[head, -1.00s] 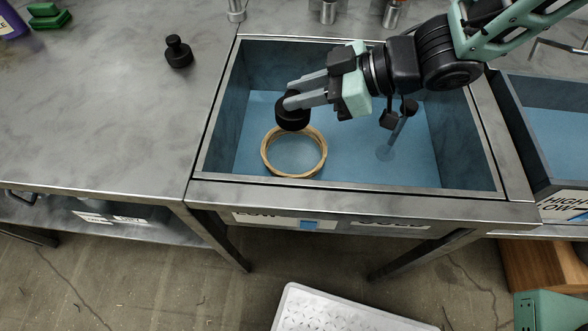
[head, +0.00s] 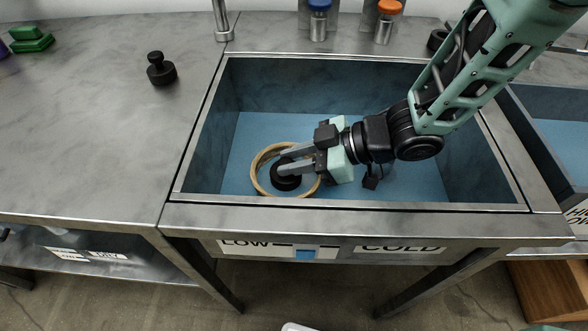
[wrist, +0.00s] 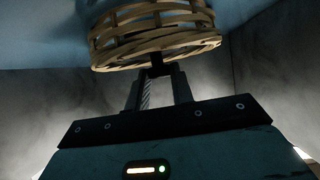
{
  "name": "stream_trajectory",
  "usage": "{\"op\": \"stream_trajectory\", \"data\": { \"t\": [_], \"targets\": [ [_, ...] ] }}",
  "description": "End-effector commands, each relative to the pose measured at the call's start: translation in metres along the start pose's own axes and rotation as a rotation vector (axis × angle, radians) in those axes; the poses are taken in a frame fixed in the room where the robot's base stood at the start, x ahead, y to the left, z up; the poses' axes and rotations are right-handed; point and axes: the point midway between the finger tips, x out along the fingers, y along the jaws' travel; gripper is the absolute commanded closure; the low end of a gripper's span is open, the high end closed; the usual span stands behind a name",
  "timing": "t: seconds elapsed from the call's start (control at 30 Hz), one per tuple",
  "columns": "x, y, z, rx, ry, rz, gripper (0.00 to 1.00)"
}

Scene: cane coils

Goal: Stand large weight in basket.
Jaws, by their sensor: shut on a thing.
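The large weight (head: 286,180) is black and round. My gripper (head: 284,161) is shut on its upper part and holds it in the blue sink. In the head view the weight lies within the outline of the pale cane basket (head: 257,176), which sits on the sink floor. I cannot tell whether the weight touches the bottom. In the wrist view the basket's woven side (wrist: 155,38) is just beyond my fingers (wrist: 158,88). A small dark part of the weight (wrist: 157,63) shows between the fingertips; the rest is hidden.
The sink's front rim (head: 350,205) is close below the gripper. Another black weight (head: 160,70) with a knob stands on the left counter. Green blocks (head: 30,40) lie at the far left. A tap (head: 221,20) stands behind the sink. The sink floor right of the basket has free room.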

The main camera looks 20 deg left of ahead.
Motion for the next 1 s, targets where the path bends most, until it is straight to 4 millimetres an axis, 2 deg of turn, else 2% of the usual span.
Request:
{"op": "stream_trajectory", "data": {
  "t": [0.1,0.2,0.57,0.6,0.63,0.87,1.0],
  "targets": [
    [0.009,0.000,0.016,0.002,0.000,-0.001,1.00],
    [0.014,0.000,0.024,0.001,0.001,-0.001,1.00],
    [0.015,0.000,0.027,0.000,0.002,0.000,1.00],
    [0.015,0.000,0.029,0.001,-0.001,0.000,0.74],
    [0.015,0.000,0.028,0.001,-0.001,0.000,0.67],
    [0.015,0.000,0.027,0.000,-0.001,0.000,0.67],
    [0.004,0.001,0.025,0.002,-0.001,0.003,0.67]
  ]
}}
